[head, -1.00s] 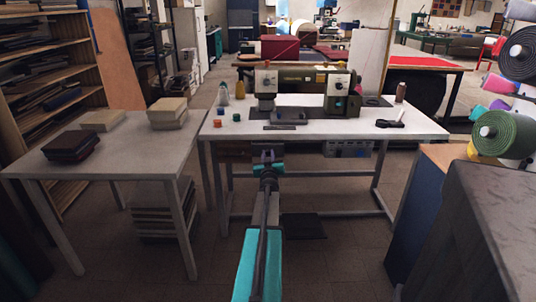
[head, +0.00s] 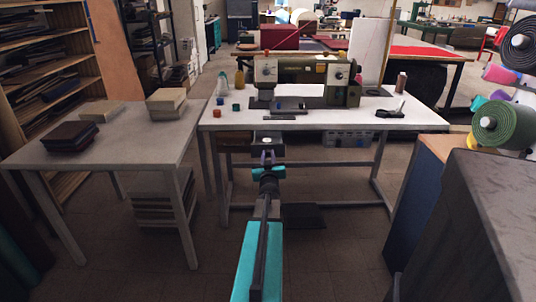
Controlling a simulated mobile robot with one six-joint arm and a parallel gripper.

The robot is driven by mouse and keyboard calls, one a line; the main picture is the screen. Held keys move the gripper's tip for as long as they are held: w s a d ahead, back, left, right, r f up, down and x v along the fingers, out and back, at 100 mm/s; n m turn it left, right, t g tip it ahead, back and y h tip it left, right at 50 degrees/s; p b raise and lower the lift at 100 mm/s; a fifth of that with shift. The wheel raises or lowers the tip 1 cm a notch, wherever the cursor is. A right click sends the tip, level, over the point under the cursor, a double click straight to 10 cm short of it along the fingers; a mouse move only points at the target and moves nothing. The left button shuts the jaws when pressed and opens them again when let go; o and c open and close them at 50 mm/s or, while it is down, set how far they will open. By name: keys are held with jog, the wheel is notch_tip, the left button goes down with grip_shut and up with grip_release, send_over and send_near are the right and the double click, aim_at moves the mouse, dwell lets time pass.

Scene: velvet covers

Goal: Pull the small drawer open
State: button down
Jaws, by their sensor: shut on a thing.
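The sewing table (head: 330,126) stands ahead, with a sewing machine on it. A small drawer (head: 266,138) shows under its front edge, left of the middle. It juts out towards me, and a pale patch with a dark spot shows in its top. The drawer's handle is too small and too covered by the gripper to make out.
A side table (head: 110,145) with stacked books stands close on the left. A dark grey block (head: 485,225) and a blue-sided cabinet (head: 415,215) stand on the right. The floor between is mostly clear. A dark pedal plate (head: 304,216) lies under the sewing table.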

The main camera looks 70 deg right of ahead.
jog(key=shift+s+a, duration=0.4)
jog(key=shift+a, duration=0.05)
jog(key=c, duration=1.7)
grip_release()
jog(key=shift+o, duration=0.7)
jog(key=shift+w, duration=0.1)
jog(key=shift+a, duration=0.2)
jog(key=p+v, duration=0.2)
jog(key=v, duration=0.6)
